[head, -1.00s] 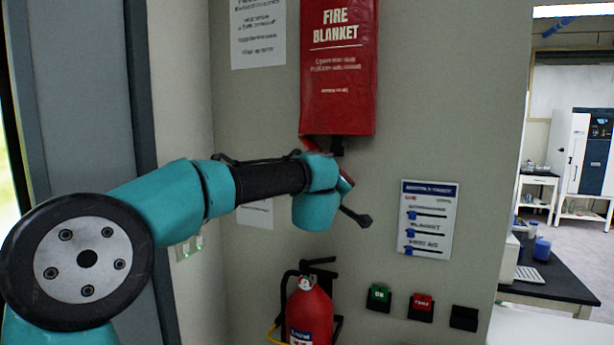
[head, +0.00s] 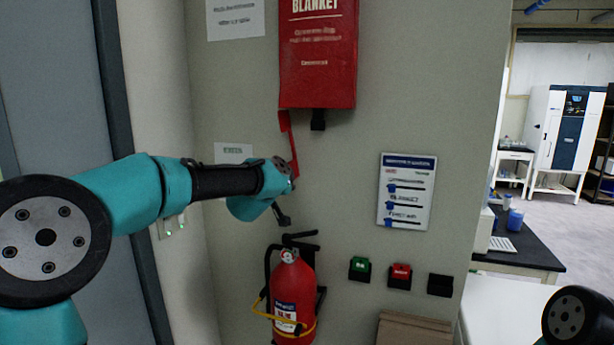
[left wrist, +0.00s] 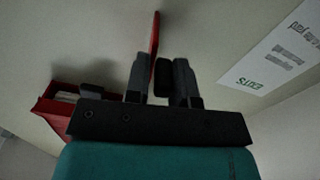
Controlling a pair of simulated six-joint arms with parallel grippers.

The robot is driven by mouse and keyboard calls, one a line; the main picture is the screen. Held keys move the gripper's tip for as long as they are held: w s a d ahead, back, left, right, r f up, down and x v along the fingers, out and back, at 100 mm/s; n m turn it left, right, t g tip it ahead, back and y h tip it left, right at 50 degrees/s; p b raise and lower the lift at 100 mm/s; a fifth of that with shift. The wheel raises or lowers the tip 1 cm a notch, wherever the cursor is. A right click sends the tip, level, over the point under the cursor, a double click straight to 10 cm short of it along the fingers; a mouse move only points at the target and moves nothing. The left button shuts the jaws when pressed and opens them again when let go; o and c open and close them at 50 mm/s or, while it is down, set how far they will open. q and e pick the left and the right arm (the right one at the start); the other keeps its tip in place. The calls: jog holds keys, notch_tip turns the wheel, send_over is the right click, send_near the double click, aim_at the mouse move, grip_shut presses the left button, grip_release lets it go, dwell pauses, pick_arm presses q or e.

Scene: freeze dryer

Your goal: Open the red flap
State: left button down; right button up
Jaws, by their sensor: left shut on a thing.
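The red fire blanket case (head: 318,60) hangs on the wall in the head view. A narrow red flap (head: 287,128) hangs down from its lower left corner to my left gripper (head: 292,182). A black tab (head: 318,120) sticks out under the case. In the left wrist view, the fingers of my left gripper (left wrist: 160,82) are shut on the red flap (left wrist: 154,40), with a dark block between them too. The red case (left wrist: 52,112) shows at the left there with an open lower end. My right gripper is not in view.
A red fire extinguisher (head: 295,290) stands below my left gripper. A white sign (head: 406,190) and green (head: 359,268) and red (head: 399,274) buttons are on the wall at right. A bench (head: 515,250) stands farther right.

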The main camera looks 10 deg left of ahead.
pick_arm(q)
jog(key=shift+a, duration=0.3)
jog(key=shift+r, duration=0.1)
jog(key=c, duration=1.1)
grip_release()
jog(key=s+a, duration=0.2)
jog(key=s, duration=1.5)
jog(key=shift+a, duration=0.2)
